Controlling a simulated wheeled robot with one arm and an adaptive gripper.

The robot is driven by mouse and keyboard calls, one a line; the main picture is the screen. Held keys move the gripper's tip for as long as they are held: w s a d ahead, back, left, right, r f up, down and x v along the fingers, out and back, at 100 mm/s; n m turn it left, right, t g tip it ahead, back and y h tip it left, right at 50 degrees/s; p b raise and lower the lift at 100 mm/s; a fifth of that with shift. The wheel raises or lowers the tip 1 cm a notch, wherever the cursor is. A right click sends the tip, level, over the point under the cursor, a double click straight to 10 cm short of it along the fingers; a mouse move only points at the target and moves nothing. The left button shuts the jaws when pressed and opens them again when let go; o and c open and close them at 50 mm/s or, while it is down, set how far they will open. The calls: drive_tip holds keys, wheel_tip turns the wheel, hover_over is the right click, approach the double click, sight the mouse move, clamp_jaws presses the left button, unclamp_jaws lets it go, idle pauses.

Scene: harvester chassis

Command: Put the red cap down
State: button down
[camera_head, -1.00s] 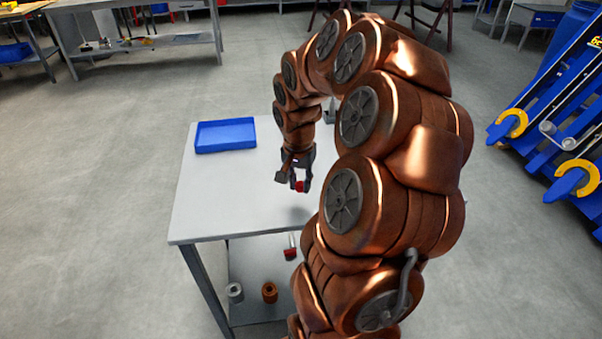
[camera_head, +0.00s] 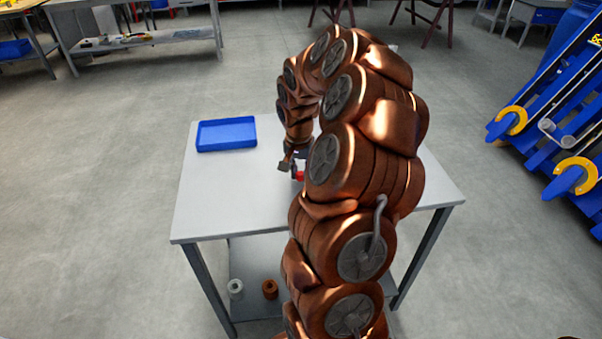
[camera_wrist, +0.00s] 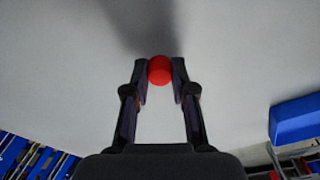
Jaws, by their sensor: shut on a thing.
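The red cap (camera_wrist: 160,70) is held between the two fingertips of my gripper (camera_wrist: 160,80) in the wrist view. In the head view the red cap (camera_head: 298,176) shows only in part beside my arm. My gripper (camera_head: 294,170) there is above the grey table (camera_head: 225,205), partly hidden by my arm. A dark shadow lies on the table surface just beyond the cap in the wrist view. I cannot tell whether the cap touches the table.
A blue tray (camera_head: 226,134) stands at the table's back left; it also shows at the right of the wrist view (camera_wrist: 296,119). A grey ring-like part (camera_head: 236,289) and a copper-coloured one (camera_head: 270,289) are on the lower shelf. The table's left front is clear.

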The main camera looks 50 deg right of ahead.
sight(299, 175)
drive_tip(key=shift+f, duration=0.65)
drive_tip(key=c, duration=1)
unclamp_jaws()
drive_tip(key=shift+o, duration=0.2)
drive_tip(key=shift+r, duration=0.15)
wheel_tip(299, 175, up, 12)
drive_tip(key=a+b, duration=0.1)
drive_tip(key=shift+s, duration=0.25)
